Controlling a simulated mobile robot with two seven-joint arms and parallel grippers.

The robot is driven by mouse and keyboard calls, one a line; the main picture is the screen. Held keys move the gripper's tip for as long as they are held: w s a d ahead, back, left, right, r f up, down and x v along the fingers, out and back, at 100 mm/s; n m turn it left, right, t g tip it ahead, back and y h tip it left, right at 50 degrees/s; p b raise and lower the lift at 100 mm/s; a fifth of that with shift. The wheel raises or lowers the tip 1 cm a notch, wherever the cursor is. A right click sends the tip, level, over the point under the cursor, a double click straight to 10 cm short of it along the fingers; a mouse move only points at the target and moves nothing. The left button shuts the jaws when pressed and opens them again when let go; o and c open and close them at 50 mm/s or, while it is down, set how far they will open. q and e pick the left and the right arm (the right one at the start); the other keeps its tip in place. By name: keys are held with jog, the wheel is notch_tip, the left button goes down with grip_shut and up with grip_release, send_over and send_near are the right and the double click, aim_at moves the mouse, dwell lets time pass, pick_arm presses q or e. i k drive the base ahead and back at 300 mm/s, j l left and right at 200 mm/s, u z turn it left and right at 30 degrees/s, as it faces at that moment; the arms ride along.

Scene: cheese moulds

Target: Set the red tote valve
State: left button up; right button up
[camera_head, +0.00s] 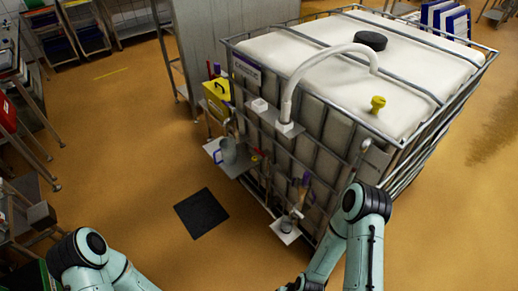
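A large white caged tote (330,60) stands right of centre, with a black lid (370,41) on top. On its near left side is a small, thin red part (265,165) that looks like a handle; its exact shape and setting are too small to tell. Lower down near the front corner is a metal fitting with a blue-purple part (306,180), above a small pale plate (285,230). My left arm shows at the bottom left and my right arm in front of the tote's near corner. Both grippers are outside the view.
A yellow box (217,98) and a grey jug (228,150) on a small shelf (236,168) are at the tote's left side. A pale hose (292,90) arches over its top edge. A black mat (201,213) lies on open orange floor. Racks (28,120) line the left.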

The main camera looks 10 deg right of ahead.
aim_at(268, 161)
jog(key=z, duration=1)
jog(key=i+j+z, duration=0.15)
jog(key=z, duration=0.2)
jog(key=i+j+z, duration=0.1)
jog(key=j+z, duration=0.3)
jog(key=i+j+z, duration=0.1)
jog(key=j+z, duration=0.65)
jog(key=j, duration=0.55)
jog(key=i+j, duration=0.1)
jog(key=j, duration=0.8)
